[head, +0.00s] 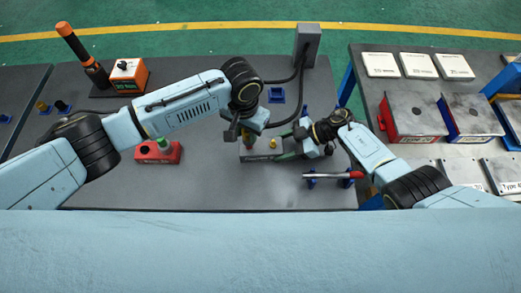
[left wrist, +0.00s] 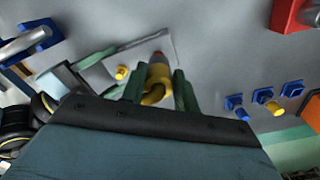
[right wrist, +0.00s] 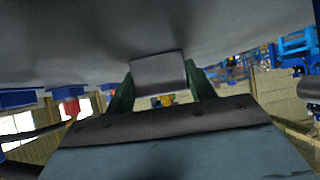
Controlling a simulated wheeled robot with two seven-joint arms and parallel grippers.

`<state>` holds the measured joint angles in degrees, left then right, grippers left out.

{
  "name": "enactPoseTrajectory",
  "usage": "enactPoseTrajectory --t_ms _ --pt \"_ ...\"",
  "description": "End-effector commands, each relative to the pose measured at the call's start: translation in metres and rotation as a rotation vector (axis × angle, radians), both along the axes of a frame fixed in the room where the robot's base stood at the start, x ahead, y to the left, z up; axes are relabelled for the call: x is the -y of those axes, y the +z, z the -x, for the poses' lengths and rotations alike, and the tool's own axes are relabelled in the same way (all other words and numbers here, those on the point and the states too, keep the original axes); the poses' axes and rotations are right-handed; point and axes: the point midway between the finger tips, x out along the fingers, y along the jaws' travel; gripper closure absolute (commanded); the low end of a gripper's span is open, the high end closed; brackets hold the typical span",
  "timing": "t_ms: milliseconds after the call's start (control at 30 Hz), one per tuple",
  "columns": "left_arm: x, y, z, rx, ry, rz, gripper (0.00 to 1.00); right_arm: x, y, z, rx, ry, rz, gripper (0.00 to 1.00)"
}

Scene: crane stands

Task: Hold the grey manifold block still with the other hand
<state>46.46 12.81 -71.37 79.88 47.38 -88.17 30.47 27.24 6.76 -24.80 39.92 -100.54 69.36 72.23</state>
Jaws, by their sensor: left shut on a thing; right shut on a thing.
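The grey manifold block (head: 260,157) lies on the dark table in front of me. It also shows in the left wrist view (left wrist: 150,48) and in the right wrist view (right wrist: 158,74). My right gripper (head: 283,154) is shut on the block's right end, with a green finger on each side in the right wrist view. My left gripper (left wrist: 157,92) points down over the block, shut on a yellow fitting (left wrist: 155,84) with a reddish tip beside it. A smaller yellow fitting (left wrist: 122,72) stands on the block. The left wrist partly hides the block in the head view.
A red-handled wrench (head: 330,175) rests on blue stands at the front right. A red box with a green button (head: 158,152) stands left. An orange box (head: 129,74) and a screwdriver (head: 85,55) stand back left. A second table (head: 440,90) carries trays.

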Motion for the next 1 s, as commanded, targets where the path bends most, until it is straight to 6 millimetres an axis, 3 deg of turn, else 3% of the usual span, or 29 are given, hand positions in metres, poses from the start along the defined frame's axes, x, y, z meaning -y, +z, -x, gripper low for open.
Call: enactPoseTrajectory --t_ms 533,867,900,1000 --pt "0.001 0.028 0.000 0.001 -0.001 0.002 0.95 0.000 0.000 0.000 0.000 -0.001 0.001 0.77" --pt "0.000 0.031 0.000 0.001 -0.001 0.002 0.95 0.000 0.000 0.000 0.000 -0.002 0.001 0.77" --pt "0.000 0.031 0.000 0.001 -0.001 0.002 0.95 0.000 0.000 0.000 0.000 -0.002 0.001 0.44" --pt "0.000 0.031 0.000 0.000 -0.001 0.001 0.95 0.000 0.000 0.000 0.000 -0.002 0.001 0.31"
